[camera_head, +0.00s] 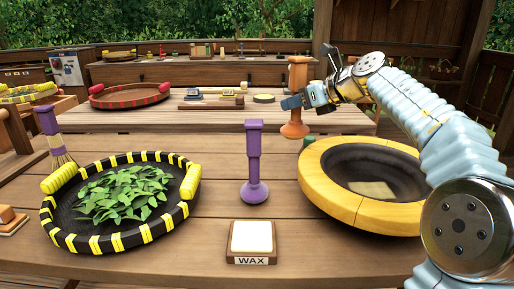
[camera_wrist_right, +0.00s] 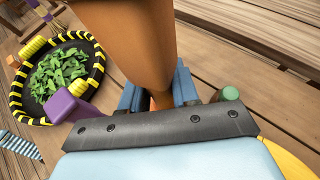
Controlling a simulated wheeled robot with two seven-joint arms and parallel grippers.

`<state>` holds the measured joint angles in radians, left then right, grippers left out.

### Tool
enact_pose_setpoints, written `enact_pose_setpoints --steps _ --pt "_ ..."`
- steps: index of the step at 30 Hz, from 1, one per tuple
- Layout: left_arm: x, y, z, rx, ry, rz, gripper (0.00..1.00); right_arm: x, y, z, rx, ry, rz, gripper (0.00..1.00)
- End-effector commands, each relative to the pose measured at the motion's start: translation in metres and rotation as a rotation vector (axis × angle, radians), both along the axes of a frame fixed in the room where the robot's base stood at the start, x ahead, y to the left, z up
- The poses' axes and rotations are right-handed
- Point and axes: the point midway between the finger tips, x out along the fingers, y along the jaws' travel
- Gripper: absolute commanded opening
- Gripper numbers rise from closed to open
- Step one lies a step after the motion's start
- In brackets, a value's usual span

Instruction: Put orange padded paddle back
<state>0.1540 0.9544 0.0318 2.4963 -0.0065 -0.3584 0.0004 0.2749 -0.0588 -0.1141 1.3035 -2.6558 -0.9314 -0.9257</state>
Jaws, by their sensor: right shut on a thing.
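The orange padded paddle (camera_head: 296,98) is upright in my right gripper (camera_head: 291,103), which is shut on its handle. Its round padded foot is at the bottom, and I cannot tell whether it touches the table. In the right wrist view the orange handle (camera_wrist_right: 130,40) fills the upper middle, between the blue fingers (camera_wrist_right: 157,92). My left gripper is not in view. A purple padded paddle (camera_head: 254,165) stands upright on the table, left of the yellow-rimmed pan (camera_head: 323,187).
A black and yellow pan (camera_head: 113,240) with green leaves (camera_head: 125,192) sits at left, with a purple-handled brush (camera_head: 50,135) behind it. A wax block (camera_head: 251,241) lies at front centre. A green cylinder (camera_wrist_right: 230,93) is near the gripper. A red-rimmed pan (camera_head: 130,100) sits farther back.

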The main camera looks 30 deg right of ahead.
Motion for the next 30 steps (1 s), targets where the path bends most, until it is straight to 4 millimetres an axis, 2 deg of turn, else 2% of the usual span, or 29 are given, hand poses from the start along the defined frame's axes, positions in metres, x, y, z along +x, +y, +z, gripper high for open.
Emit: enact_pose_setpoints --steps 7,12,19,23,27,30 --pt "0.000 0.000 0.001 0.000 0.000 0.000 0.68 0.060 0.034 -0.030 0.001 0.002 0.005 0.00" --pt "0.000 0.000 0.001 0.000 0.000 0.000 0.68 0.083 0.046 -0.059 0.001 0.001 0.001 0.00" --pt "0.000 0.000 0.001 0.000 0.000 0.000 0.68 0.095 0.053 -0.076 0.000 0.000 0.002 0.00" --pt "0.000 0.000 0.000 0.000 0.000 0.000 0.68 0.108 0.059 -0.096 0.001 0.001 0.000 0.00" --pt "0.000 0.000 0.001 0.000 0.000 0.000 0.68 0.106 0.058 -0.116 0.001 0.000 0.000 0.00" --pt "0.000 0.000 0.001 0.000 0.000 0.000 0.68 0.106 0.058 -0.121 0.000 -0.002 -0.001 0.00"
